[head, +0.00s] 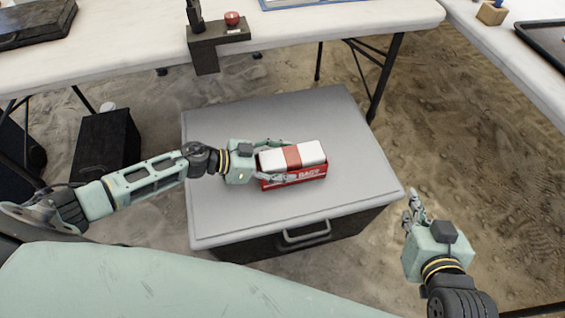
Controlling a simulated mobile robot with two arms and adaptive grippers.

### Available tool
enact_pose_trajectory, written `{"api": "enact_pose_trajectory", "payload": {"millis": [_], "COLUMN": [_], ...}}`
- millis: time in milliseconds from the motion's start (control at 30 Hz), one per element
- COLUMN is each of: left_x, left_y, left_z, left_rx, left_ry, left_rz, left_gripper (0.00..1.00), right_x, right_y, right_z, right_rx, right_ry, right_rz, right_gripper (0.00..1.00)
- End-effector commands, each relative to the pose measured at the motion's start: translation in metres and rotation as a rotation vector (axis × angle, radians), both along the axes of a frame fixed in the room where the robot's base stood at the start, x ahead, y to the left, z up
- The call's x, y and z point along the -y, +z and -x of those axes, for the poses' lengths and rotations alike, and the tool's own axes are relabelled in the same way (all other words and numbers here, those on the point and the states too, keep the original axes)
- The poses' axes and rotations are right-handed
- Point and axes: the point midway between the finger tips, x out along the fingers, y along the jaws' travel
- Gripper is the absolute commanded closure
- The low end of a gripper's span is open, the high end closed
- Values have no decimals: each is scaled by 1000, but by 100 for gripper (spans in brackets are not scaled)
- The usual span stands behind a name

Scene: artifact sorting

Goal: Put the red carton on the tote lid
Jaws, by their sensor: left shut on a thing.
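The red carton (312,177), with a white top crossed by a red band, is at the middle right of the grey tote lid (230,130). It appears to rest on the lid, though its underside is hidden. My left gripper (277,160) reaches in from the left and is shut on the carton, one finger along its near side and one along its far side. My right gripper (414,204) is empty, off the lid's right edge, above the sandy floor. Its fingers look apart.
The dark tote has a front handle (304,236). Another table is at the right with a dark tray (545,38). A black box (104,142) stands left. Much of the lid is clear.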

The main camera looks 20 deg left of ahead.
Motion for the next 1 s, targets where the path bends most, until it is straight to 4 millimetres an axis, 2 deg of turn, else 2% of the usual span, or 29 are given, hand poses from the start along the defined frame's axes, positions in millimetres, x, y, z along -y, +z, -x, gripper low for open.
{"api": "enact_pose_trajectory", "payload": {"millis": [133,167,367,767,1000], "left_x": [1,0,0,-1,-29], "left_y": [-3,-3,-3,2,15], "left_z": [0,0,0,0,19], "left_rx": [1,1,0,0,-4], "left_ry": [0,0,0,0,1], "left_rz": [2,1,0,0,-3], "left_gripper": [68,36,19,19,19], "right_x": [-1,-1,-1,-1,12], "right_y": [1,2,2,1,-27], "right_z": [-1,-2,-1,0,28], "right_rx": [11,13,11,3,-184], "right_ry": [0,0,1,1,-14], "right_rz": [-2,-3,-3,-1,43], "right_gripper": [100,100,100,100,100]}}
